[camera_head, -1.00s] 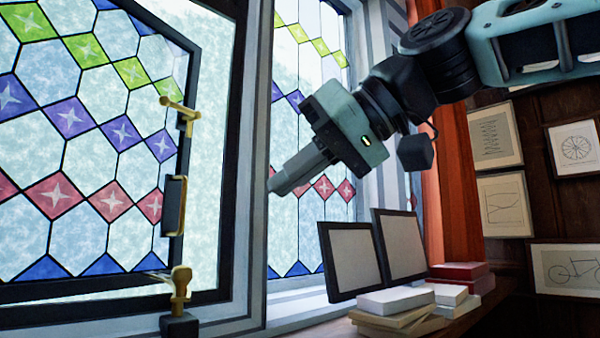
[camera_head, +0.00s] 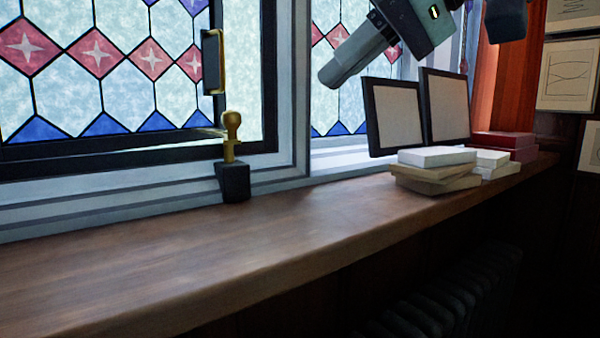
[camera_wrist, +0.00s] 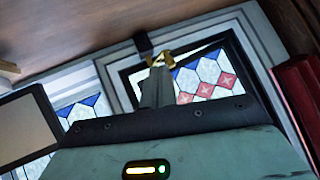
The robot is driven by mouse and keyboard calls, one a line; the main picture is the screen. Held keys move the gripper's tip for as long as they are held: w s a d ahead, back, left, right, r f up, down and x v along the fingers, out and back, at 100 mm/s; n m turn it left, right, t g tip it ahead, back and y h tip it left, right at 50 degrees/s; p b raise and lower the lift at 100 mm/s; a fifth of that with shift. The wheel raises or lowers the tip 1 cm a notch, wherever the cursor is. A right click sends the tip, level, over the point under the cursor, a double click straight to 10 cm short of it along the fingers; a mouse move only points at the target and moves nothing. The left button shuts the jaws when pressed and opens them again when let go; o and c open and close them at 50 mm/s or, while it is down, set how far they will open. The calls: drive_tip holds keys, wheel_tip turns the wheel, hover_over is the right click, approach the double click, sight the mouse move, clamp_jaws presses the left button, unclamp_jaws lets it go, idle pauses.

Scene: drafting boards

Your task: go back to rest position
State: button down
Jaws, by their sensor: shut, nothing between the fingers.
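My gripper (camera_head: 330,76) is at the top of the head view, in front of the stained-glass window, pointing down and to the left. Its fingers are together with nothing between them. It is above and to the left of the two dark frames on the sill, apart from them. In the wrist view my gripper (camera_wrist: 157,66) shows as a dark finger shape, with the brass latch behind its tip. Most of my arm is outside the head view.
A wooden sill (camera_head: 200,260) runs below the window, clear at left. A brass latch (camera_head: 231,130) stands on a black block. Two dark frames (camera_head: 445,105), white books (camera_head: 437,157) and red books (camera_head: 503,141) stand at right. A radiator (camera_head: 440,300) is below.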

drive_tip(key=s+f+g+h, duration=0.1)
drive_tip(key=f, duration=0.5)
drive_tip(key=s+f+g+h, duration=0.1)
drive_tip(key=f, duration=0.5)
drive_tip(key=s+f+g+h, duration=0.1)
drive_tip(key=f, duration=0.5)
drive_tip(key=shift+s+d+f+p, duration=0.2)
drive_tip(key=shift+s+d+p, duration=0.1)
drive_tip(key=shift+d+p, duration=0.05)
drive_tip(key=s+d+f+h, duration=0.1)
drive_tip(key=s+d+f, duration=0.2)
drive_tip(key=f, duration=0.2)
drive_tip(key=s+d+f+g+h+p, duration=0.1)
drive_tip(key=s+d+f+h, duration=0.1)
drive_tip(key=f, duration=0.4)
drive_tip(key=s+d+f+m+h, duration=0.1)
drive_tip(key=s+d+f+h, duration=0.1)
drive_tip(key=s+d+f, duration=0.2)
wheel_tip(320, 180, down, 2)
drive_tip(key=shift+s+f+g, duration=0.15)
drive_tip(key=shift+s+g, duration=0.15)
drive_tip(key=shift+s, duration=0.2)
